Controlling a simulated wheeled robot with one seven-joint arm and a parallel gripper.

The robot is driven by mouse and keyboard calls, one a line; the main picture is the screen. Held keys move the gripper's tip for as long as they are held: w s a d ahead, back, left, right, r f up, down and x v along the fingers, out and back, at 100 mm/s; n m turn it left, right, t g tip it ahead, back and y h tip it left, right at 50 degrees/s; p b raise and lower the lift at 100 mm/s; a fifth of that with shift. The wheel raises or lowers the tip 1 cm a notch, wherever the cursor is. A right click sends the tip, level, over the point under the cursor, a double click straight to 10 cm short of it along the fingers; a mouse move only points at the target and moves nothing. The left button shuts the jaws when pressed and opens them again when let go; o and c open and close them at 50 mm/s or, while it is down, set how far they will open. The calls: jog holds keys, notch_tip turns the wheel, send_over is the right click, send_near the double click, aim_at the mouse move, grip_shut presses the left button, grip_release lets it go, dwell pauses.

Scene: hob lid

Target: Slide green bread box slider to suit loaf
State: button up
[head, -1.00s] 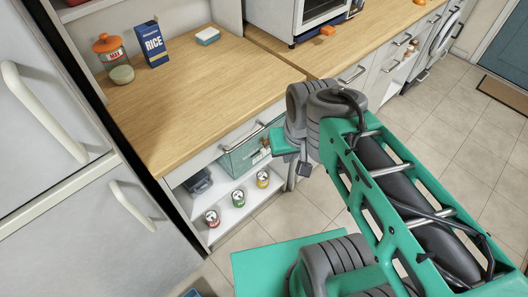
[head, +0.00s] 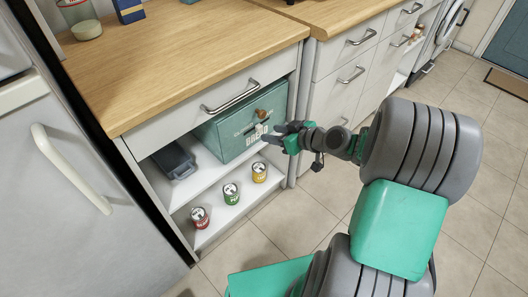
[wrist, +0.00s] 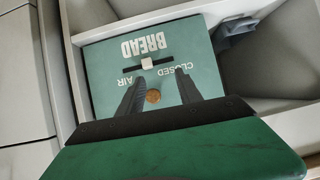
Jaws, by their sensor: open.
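The green bread box (head: 225,135) sits on the upper shelf under the worktop. Its front, lettered BREAD, also shows upside down in the wrist view (wrist: 100,75). There a small white slider (wrist: 147,63) stands near the middle of a short dark slot, between the words AIR and CLOSED. A round brown knob (wrist: 153,96) is also on the front. My gripper (head: 276,133) is open and empty in front of the box. In the wrist view its two fingers (wrist: 160,80) point at the front, the slider just beyond and between their tips. Contact cannot be told. No loaf shows.
A dark container (head: 174,160) stands left of the box. Red (head: 200,217), green (head: 231,193) and yellow (head: 259,172) cans stand on the lower shelf. The drawer handle (head: 232,96) sticks out above the box. Floor to the right is clear.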

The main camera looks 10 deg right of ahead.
aim_at(261, 128)
jog(key=shift+t, duration=0.9)
jog(key=w+f, duration=0.1)
jog(key=w, duration=0.1)
jog(key=w+a+f+b, duration=0.1)
jog(key=w+f, duration=0.1)
jog(key=w+f+b, duration=0.1)
jog(key=w+f, duration=0.1)
jog(key=w, duration=0.1)
jog(key=shift+w+a, duration=0.1)
jog(key=shift+a, duration=0.25)
grip_shut()
